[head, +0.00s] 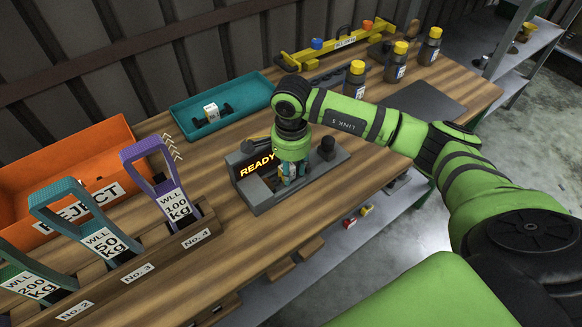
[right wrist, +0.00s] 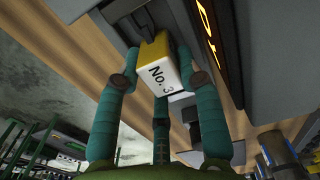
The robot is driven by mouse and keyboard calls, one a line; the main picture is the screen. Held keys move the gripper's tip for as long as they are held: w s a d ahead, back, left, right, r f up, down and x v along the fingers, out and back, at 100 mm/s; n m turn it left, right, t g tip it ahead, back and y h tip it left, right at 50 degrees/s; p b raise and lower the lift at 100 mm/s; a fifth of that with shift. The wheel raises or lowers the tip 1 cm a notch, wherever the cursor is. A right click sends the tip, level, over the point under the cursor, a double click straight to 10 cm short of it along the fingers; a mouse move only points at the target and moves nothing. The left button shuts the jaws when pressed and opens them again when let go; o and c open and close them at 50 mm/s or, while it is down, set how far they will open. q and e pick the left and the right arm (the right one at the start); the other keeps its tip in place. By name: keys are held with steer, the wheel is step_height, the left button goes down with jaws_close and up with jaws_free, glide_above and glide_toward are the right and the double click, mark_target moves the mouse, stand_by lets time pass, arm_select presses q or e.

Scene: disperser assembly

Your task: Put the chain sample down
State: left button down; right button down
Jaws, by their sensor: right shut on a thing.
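My right gripper (head: 291,172) points down at the front bay of the grey tester (head: 325,170), which shows "READY". In the right wrist view its teal fingers are shut on the chain sample (right wrist: 168,74), a white and yellow block marked "No. 3". The sample is at the tester's bay; whether it rests on the bottom cannot be told. In the head view the fingers mostly hide it. My left gripper is not in view.
A teal tray (head: 244,87) holds another white-labelled sample with dark ends (head: 211,113). An orange reject bin (head: 97,141) stands at the left, behind a wooden rack (head: 160,252) with WLL-tagged slings.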

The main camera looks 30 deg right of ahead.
mark_target(291, 166)
steer(key=c, duration=1.1)
jaws_free()
steer(key=shift+r, duration=0.1)
steer(key=shift+r+p, duration=0.15)
steer(key=shift+p, duration=0.15)
steer(key=shift+r+p, duration=0.75)
steer(key=shift+r, duration=0.05)
steer(key=shift+w+r+b, duration=0.1)
steer(key=shift+r+b, duration=0.6)
steer(key=shift+b, duration=0.1)
step_height(291, 166, up, 10)
steer(key=shift+f+b, duration=0.1)
steer(key=shift+b, duration=1.1)
